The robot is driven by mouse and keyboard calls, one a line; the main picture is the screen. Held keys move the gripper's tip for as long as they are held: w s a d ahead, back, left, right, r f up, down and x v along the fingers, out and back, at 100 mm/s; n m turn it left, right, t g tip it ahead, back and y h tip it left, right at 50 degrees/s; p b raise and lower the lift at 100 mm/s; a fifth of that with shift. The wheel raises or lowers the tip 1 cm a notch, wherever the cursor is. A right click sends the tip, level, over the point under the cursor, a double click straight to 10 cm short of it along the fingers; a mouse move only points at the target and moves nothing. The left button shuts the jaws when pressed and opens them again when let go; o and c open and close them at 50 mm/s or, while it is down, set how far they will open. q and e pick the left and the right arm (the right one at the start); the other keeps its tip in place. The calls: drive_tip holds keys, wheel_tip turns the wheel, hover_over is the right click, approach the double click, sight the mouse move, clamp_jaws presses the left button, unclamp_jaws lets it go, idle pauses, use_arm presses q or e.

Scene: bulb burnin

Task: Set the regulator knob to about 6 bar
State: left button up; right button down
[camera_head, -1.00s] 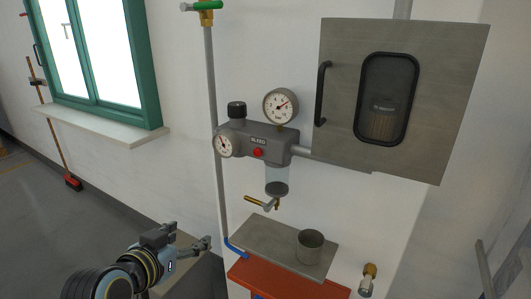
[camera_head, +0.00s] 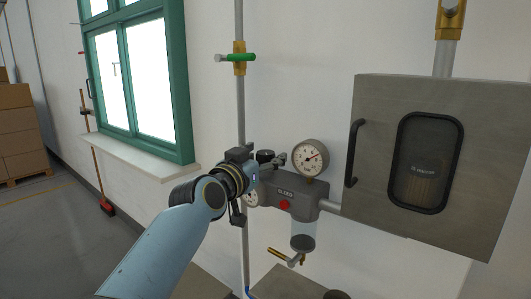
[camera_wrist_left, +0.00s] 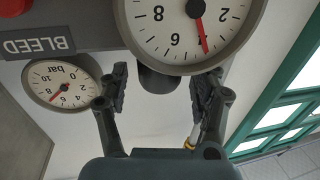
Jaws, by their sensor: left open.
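The regulator's black knob (camera_head: 265,156) sits on top of the grey regulator body (camera_head: 302,201), partly hidden by my left gripper (camera_head: 271,163). In the left wrist view, which is upside down, the dark knob (camera_wrist_left: 167,80) lies between the open fingers of my left gripper (camera_wrist_left: 161,94); whether they touch it I cannot tell. The upper gauge (camera_head: 310,157) stands above the body, its red needle pointing up right. It also shows in the wrist view as a small bar gauge (camera_wrist_left: 62,84). A lower gauge (camera_wrist_left: 190,25) looms large there.
A red bleed button (camera_head: 284,204) is on the body front, close to the knob. A clear bowl (camera_head: 302,241) and brass-ended lever (camera_head: 284,256) hang below. A grey cabinet (camera_head: 470,150) is at the right. A vertical pipe with a green-handled valve (camera_head: 238,57) runs behind my gripper.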

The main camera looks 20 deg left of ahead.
use_arm(q)
drive_tip(key=shift+w+d, duration=0.1)
drive_tip(key=shift+w, duration=0.4)
use_arm(e)
drive_tip(key=shift+d+r, duration=0.1)
drive_tip(key=shift+d, duration=0.2)
use_arm(q)
drive_tip(key=shift+c, duration=0.4)
